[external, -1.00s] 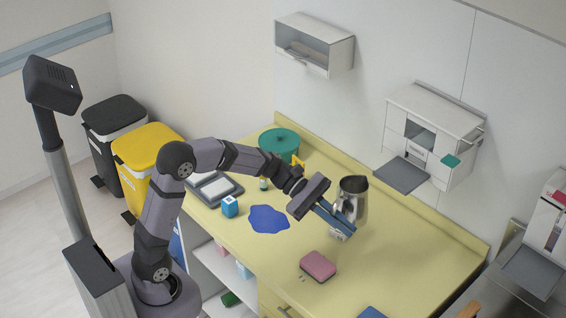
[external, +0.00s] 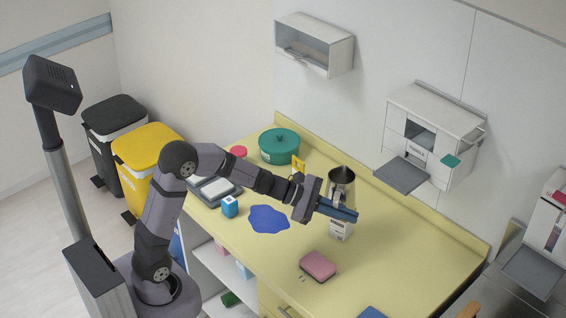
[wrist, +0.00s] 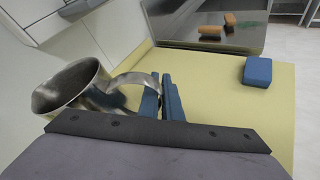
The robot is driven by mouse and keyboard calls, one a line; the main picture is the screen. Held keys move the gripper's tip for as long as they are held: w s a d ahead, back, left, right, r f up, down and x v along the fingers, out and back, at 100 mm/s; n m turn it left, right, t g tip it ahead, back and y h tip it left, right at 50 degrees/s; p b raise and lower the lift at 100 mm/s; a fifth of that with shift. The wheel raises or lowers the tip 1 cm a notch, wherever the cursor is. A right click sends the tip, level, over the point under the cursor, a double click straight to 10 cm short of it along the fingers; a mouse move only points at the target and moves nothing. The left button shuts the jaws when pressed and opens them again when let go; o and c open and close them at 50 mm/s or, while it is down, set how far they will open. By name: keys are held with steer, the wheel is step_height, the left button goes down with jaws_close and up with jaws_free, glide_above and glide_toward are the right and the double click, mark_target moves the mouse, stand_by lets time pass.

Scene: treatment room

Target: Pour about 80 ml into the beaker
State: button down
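A shiny metal jug (external: 341,182) stands out behind my gripper (external: 340,210) in the external view. In the wrist view the jug (wrist: 78,88) is at the left, its mouth tilted towards the left. Its curved handle reaches between the two blue fingers of my gripper (wrist: 161,98), which are close together on it. A small pale object with dark marks (external: 341,229) is on the counter just below the fingers in the external view. I cannot tell for sure whether it is the beaker, as its top is hidden. No liquid stream shows.
A wall dispenser's grey tray (external: 401,176) juts out at the right. The counter's front right is mostly clear.

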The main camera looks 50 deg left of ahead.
mark_target(353, 175)
steer(key=w+a+r+n+g+p, duration=0.1)
steer(key=r+p, duration=0.1)
steer(key=p, duration=0.5)
steer(key=w+a+r+n+h+p, duration=0.1)
steer(key=r+n+p, duration=0.1)
steer(key=p, duration=0.5)
steer(key=w+r+n+g+p, duration=0.1)
steer(key=w+r+n+p, duration=0.1)
steer(key=p, duration=0.5)
steer(key=shift+w+a+r+g+h, duration=0.1)
steer(key=shift+a+r+g+h, duration=0.25)
steer(key=shift+r, duration=0.3)
steer(key=shift+w+a+r+n+g+h+p, duration=0.25)
steer(key=shift+w+a+n+g+h+p, duration=0.15)
steer(key=shift+n+p, duration=0.5)
steer(key=shift+w+a+r+n+g+h, duration=0.15)
steer(key=shift+w+a+n+g+h, duration=0.05)
steer(key=shift+w+n+h, duration=0.2)
steer(key=shift+w+a+r+n+g+h, duration=0.15)
steer(key=shift+w+n+h, duration=0.15)
steer(key=shift+n, duration=0.2)
steer(key=shift+w+a+n, duration=0.2)
steer(key=shift+w+n, duration=0.1)
steer(key=shift+w+a+n+g+h+b, duration=0.4)
steer(key=shift+w+n+b, duration=0.3)
steer(key=shift+b, duration=0.45)
steer(key=shift+s+d, duration=0.2)
steer(key=shift+w+a+n+b, duration=0.3)
steer(key=shift+w+n+b, duration=0.1)
steer(key=shift+b, duration=0.75)
